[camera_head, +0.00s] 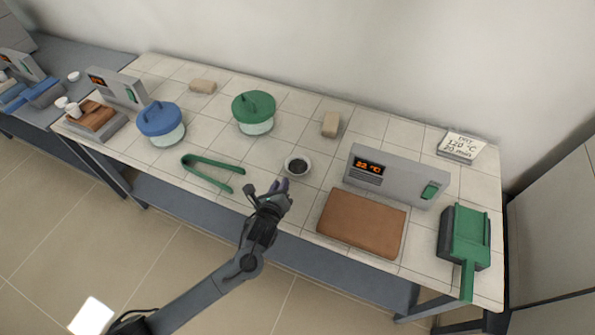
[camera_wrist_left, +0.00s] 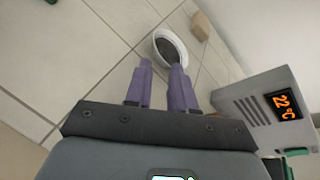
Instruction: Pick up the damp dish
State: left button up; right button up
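A small white dish (camera_head: 297,176) with dark grey contents stands upright on the tiled bench. It also shows in the left wrist view (camera_wrist_left: 166,32), just beyond the fingertips. My left gripper (camera_head: 281,185) is just in front of the dish, on its near left side. Its two purple fingers (camera_wrist_left: 161,66) are apart with nothing between them. In the wrist view the right finger's tip overlaps the near edge of the dish; I cannot tell whether it touches. My right gripper is in neither view.
Green tongs (camera_head: 212,172) lie left of the dish. Green-lidded (camera_head: 254,108) and blue-lidded (camera_head: 160,122) jars stand behind and left. A beige block (camera_head: 331,125) is behind. A grey unit reading 22 °C (camera_head: 398,177), a brown slab (camera_head: 362,222) and a green-handled device (camera_head: 465,238) are right.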

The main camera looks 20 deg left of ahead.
pick_arm(q)
jog(key=b, duration=0.1)
send_near(289, 161)
jog(key=shift+w, duration=0.65)
jog(key=b+x, duration=0.1)
jog(key=x, duration=0.1)
jog(key=b+x, duration=0.1)
jog(key=x, duration=0.1)
jog(key=shift+a+f, duration=0.2)
jog(key=shift+f, duration=0.1)
jog(key=shift+w, duration=0.45)
grip_shut()
